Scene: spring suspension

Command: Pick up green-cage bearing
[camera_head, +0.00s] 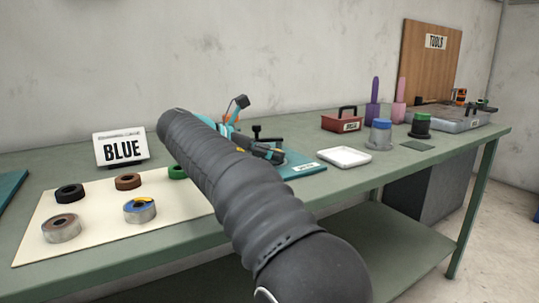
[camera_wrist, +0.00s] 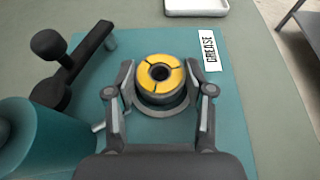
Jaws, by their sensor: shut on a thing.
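A green ring-shaped bearing (camera_head: 178,172) lies at the back of the cream mat in the head view, partly hidden by my arm. In the wrist view my gripper (camera_wrist: 160,88) is shut on a bearing with a yellow top (camera_wrist: 161,70) and a dark side. This yellow-topped bearing is at a round grey seat on the teal plate (camera_wrist: 220,125), one finger on each side. I cannot tell whether it rests in the seat or is just above it. My arm hides the gripper in the head view.
The cream mat (camera_head: 100,212) also bears a black ring (camera_head: 69,192), a brown ring (camera_head: 128,182), a grey ring (camera_head: 61,228) and a blue-and-yellow bearing (camera_head: 140,209). A teal press with a black lever (camera_wrist: 75,70) stands left of my gripper. A white tray (camera_head: 344,157) is nearby.

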